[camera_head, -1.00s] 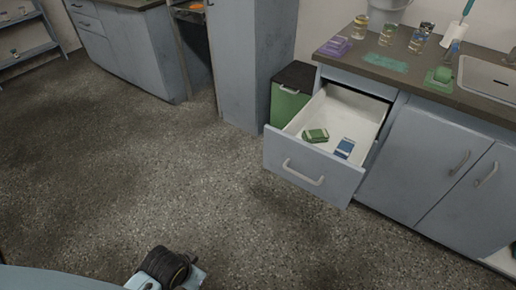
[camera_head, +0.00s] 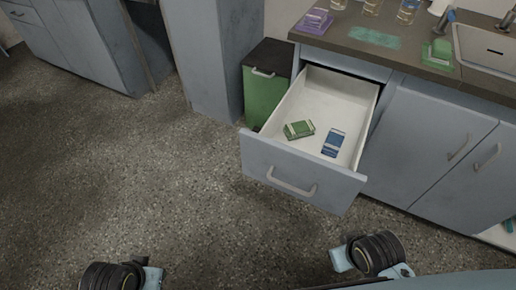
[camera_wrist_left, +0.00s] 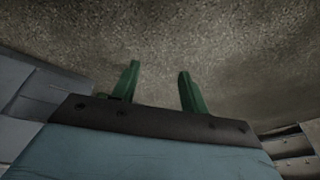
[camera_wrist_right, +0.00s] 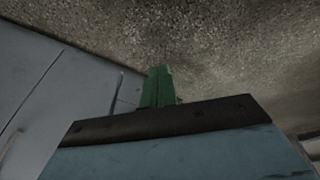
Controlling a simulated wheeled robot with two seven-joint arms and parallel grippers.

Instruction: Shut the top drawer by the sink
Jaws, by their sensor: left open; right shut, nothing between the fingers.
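The top drawer (camera_head: 258,160) by the sink (camera_head: 487,50) is pulled well out of the blue-grey counter unit. Its handle (camera_head: 291,184) is on the front panel, facing me. A green box (camera_head: 298,129) and a blue box (camera_head: 333,143) lie inside it. My left gripper (camera_wrist_left: 158,84) is open and empty over the floor; only its wrist shows at the bottom left of the head view. My right gripper (camera_wrist_right: 158,86) is shut with nothing in it. Its wrist is at the bottom right of the head view, in front of and apart from the drawer.
Jars, a purple item (camera_head: 315,20) and a green sponge-like item (camera_head: 440,50) stand on the countertop. The floor (camera_head: 150,190) before the drawer is clear.

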